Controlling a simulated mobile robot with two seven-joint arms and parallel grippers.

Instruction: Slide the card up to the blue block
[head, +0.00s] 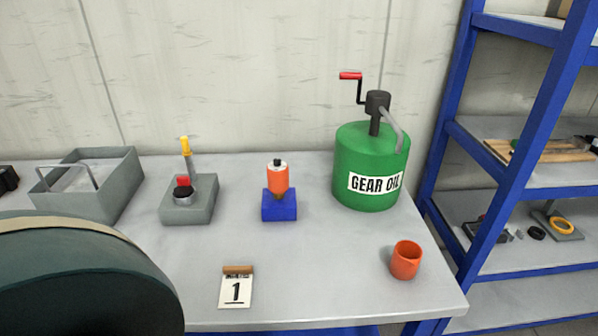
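A white card (236,292) printed with a black "1" lies near the front edge of the table, with a brown strip (238,269) along its top. The blue block (279,209) stands farther back and to the right of the card, with a clear gap between them. An orange bottle-like piece (277,179) with a dark top stands on the blue block. Neither of my grippers shows in the head view.
The grey table (330,285) is clear between card and block. A grey block with a red-topped jack (187,205) and a grey toolbox (100,190) stand left. A green gear oil drum (362,155), an orange cup (406,261) and blue shelving (515,120) are right. A large dark rounded shape covers the lower left.

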